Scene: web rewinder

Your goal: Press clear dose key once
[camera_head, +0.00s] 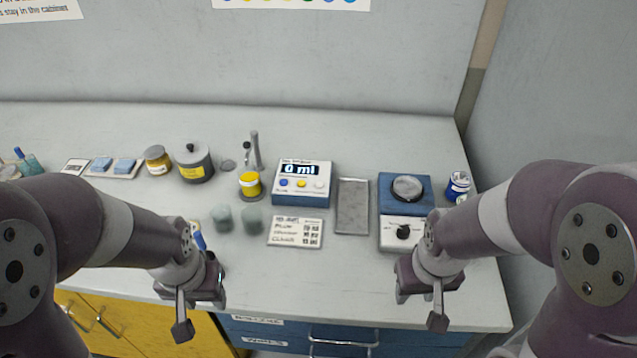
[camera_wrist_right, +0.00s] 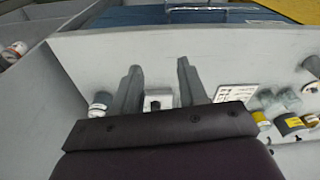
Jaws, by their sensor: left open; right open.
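The dosing unit (camera_head: 302,183) is a blue and white box in the middle of the bench in the head view. Its display (camera_head: 299,169) reads "0 ml". Below the display sit a blue key (camera_head: 284,183), a yellow key (camera_head: 301,184) and a white key (camera_head: 318,185). Their labels are too small to read. My left gripper (camera_head: 201,306) is open and empty over the front edge, left of the unit. My right gripper (camera_head: 420,298) is open and empty at the front edge, right of the unit. Its parted fingers show in the right wrist view (camera_wrist_right: 160,78). Neither gripper touches the unit.
A grey tray (camera_head: 353,206) and a blue-white device with a round plate and dark knob (camera_head: 404,211) stand right of the unit. A printed card (camera_head: 296,232) lies in front.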

